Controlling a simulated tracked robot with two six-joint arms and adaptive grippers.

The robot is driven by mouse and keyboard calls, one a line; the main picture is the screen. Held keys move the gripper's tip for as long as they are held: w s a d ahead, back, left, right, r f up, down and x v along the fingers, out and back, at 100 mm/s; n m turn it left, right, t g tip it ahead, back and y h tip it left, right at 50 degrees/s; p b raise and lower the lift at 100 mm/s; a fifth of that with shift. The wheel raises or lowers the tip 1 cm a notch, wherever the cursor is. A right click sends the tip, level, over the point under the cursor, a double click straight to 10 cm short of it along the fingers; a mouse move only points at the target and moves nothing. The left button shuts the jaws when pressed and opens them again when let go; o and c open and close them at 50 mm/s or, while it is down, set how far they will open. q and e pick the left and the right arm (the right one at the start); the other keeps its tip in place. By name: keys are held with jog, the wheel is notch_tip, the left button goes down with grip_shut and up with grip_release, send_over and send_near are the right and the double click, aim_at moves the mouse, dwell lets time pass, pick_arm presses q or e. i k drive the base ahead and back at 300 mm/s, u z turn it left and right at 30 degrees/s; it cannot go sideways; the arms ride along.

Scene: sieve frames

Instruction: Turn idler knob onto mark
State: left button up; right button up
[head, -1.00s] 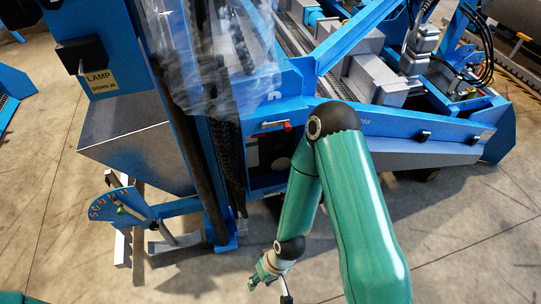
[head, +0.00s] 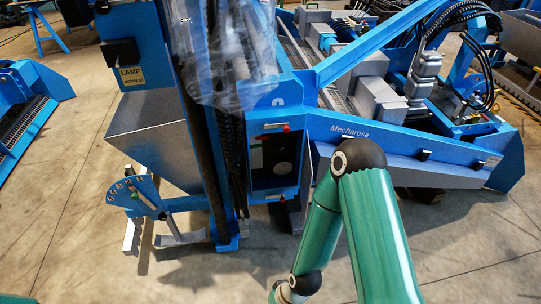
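A dark round knob-like part (head: 283,169) sits in a recessed dark opening of the blue machine frame (head: 258,101), near the picture's middle. I cannot tell for sure that it is the idler knob, and no mark beside it is legible. A small red-ended handle (head: 286,127) is just above the opening. A blue quadrant plate (head: 126,187) with pale scale marks and a small green pointer stands low at the left. My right arm comes in from the bottom right. Its wrist is at the bottom edge and the gripper fingers are cut off. My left gripper is not seen.
A long blue beam (head: 400,150) runs right, partly behind my arm. Clear plastic sheeting (head: 215,50) hangs above. The concrete floor in front is mostly clear.

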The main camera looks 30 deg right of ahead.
aim_at(279, 148)
jog(key=z, duration=0.15)
jog(key=i, duration=0.9)
jog(key=u, duration=0.05)
